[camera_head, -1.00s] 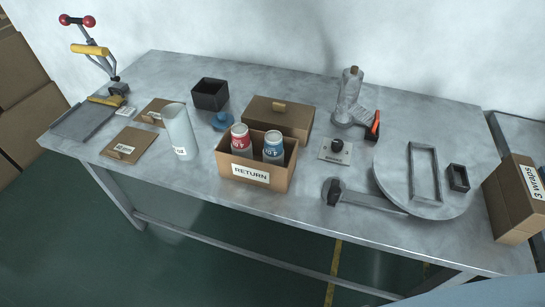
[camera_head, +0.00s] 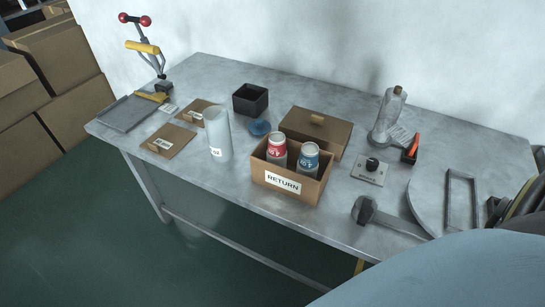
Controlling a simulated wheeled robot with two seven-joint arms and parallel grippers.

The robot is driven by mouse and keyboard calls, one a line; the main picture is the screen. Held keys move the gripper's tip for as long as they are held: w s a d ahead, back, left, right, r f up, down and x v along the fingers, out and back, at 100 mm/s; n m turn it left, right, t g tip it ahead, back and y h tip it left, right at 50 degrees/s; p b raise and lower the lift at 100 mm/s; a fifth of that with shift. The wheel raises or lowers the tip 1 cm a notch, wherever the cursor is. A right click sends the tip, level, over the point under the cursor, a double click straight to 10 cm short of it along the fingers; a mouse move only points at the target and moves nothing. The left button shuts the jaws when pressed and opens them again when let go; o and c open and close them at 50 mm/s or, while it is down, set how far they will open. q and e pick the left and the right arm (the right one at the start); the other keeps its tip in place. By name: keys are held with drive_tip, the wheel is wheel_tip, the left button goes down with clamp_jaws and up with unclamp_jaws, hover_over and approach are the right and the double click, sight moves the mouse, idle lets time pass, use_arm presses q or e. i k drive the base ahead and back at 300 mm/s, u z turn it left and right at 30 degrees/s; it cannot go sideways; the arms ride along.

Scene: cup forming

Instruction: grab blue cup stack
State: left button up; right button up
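A blue-topped cup stack (camera_head: 309,158) stands in the right half of a brown box labelled RETURN (camera_head: 283,184) on the grey table. A red-topped cup stack (camera_head: 277,148) stands beside it in the left half of the same box. The lower parts of both stacks are partly hidden by the box's front wall. Neither of my grippers shows in the head view. A large pale blue-grey rounded surface, apparently part of me, covers the bottom right corner.
A white cylinder (camera_head: 218,133) stands left of the box, and a brown lidded box (camera_head: 316,130) stands behind it. A black open box (camera_head: 250,99), a blue disc (camera_head: 260,128) and a knob plate (camera_head: 371,168) are nearby. A lever press (camera_head: 150,55) stands at the far left.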

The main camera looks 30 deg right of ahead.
sight(308, 165)
drive_tip(key=u, duration=0.05)
drive_tip(key=k, duration=0.2)
drive_tip(key=z, duration=0.8)
